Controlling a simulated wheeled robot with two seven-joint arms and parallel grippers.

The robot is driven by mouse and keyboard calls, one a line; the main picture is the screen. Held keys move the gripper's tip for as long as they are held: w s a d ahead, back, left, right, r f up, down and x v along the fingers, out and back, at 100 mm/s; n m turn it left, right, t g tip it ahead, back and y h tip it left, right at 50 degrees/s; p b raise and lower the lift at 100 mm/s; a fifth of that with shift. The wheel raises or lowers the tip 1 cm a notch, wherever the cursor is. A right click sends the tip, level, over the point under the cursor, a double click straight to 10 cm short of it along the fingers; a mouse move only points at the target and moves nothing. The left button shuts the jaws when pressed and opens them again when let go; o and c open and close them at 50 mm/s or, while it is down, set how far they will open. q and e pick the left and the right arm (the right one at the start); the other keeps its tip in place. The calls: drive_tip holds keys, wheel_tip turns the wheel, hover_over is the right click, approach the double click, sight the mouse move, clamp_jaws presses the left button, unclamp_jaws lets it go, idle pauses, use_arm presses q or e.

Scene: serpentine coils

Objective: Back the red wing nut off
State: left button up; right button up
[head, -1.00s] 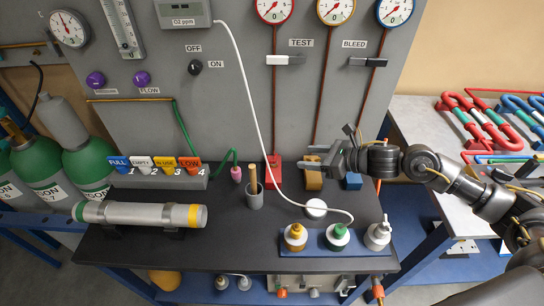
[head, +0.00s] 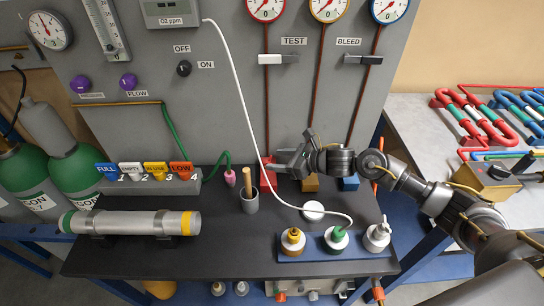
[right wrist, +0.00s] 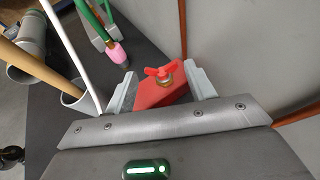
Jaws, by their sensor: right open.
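The red wing nut (right wrist: 162,72) sits on a brass-coloured stud on top of the red block (right wrist: 158,94) in the right wrist view. In the head view the red block (head: 288,185) stands at the foot of the panel, partly behind my right gripper (head: 281,163), and the wing nut is hidden or too small to make out. My right gripper is open, and in the wrist view (right wrist: 161,72) its two fingers stand on either side of the wing nut with gaps on both sides. My left gripper is not in view.
A yellow block (head: 311,184) and a blue block (head: 348,184) stand to the right. A grey cup with a wooden rod (head: 249,200) and a pink-tipped green hose (head: 230,178) are to the left. A white hose (head: 240,95) runs down close to my right gripper.

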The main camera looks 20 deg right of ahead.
sight(269, 160)
drive_tip(key=shift+x, duration=1.4)
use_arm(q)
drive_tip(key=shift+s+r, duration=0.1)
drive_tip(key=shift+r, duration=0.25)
use_arm(e)
drive_tip(key=shift+c, duration=0.2)
drive_tip(key=c, duration=0.7)
drive_tip(key=n+g+b, duration=0.1)
drive_tip(key=b, duration=0.2)
drive_tip(key=n+y+b, duration=0.1)
drive_tip(key=b, duration=0.2)
drive_tip(key=shift+w+d+f+g+y, duration=0.1)
drive_tip(key=shift+w+f+g+y, duration=0.2)
drive_tip(key=shift+f+g, duration=0.1)
drive_tip(key=shift+s+r+n+g+y+b, duration=0.1)
drive_tip(key=shift+r+n+g+y+b, duration=0.3)
drive_tip(key=shift+b, duration=0.45)
drive_tip(key=o, duration=0.6)
drive_tip(key=shift+g, duration=0.3)
drive_tip(key=shift+c, duration=0.2)
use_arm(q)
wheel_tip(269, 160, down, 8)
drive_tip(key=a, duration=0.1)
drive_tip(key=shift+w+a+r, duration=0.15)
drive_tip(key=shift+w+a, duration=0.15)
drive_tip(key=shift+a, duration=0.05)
use_arm(e)
drive_tip(key=shift+o, duration=0.9)
